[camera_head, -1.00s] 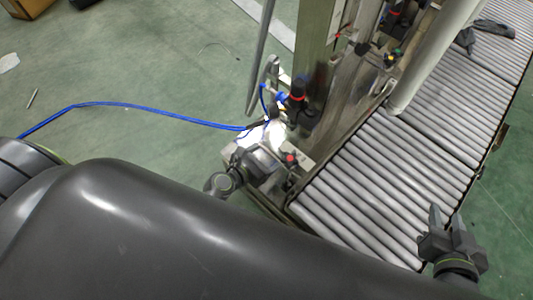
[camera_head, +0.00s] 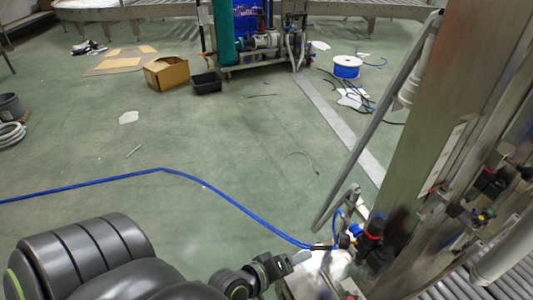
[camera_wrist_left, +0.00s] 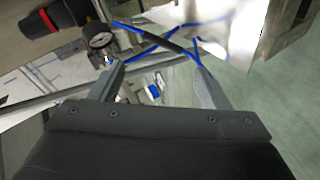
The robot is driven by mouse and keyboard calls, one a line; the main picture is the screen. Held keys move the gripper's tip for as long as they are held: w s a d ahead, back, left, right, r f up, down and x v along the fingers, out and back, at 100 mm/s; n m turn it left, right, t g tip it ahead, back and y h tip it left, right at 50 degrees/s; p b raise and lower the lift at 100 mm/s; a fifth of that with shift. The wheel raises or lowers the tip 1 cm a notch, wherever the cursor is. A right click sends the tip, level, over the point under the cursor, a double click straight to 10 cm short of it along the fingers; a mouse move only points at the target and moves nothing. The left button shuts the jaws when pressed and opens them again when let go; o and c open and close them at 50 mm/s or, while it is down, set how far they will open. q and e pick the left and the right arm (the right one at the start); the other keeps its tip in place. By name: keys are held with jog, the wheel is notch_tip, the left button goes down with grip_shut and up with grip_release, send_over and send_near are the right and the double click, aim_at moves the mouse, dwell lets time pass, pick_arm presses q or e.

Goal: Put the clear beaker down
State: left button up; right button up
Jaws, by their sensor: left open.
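I cannot make out a clear beaker in either view. My left gripper (camera_head: 284,263) is at the bottom middle of the head view, beside a brightly lit machine base. In the left wrist view its two fingers stand apart with nothing gripped between them, so the left gripper (camera_wrist_left: 160,70) is open. My right gripper is outside both views.
A blue hose (camera_head: 165,169) crosses the floor to the machine fittings. A metal post (camera_head: 425,150) and rollers (camera_head: 510,275) stand at right. A cardboard box (camera_head: 165,73), black bin (camera_head: 206,84) and blue-and-white spool (camera_head: 347,66) lie farther back. Much green floor is clear.

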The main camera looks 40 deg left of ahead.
pick_arm(q)
jog(key=s+a+r+m+y, duration=0.3)
jog(key=r+m, duration=0.4)
jog(key=m, duration=0.3)
jog(key=shift+s+a+r, duration=0.35)
jog(key=shift+s+a, duration=0.2)
jog(key=shift+a, duration=0.3)
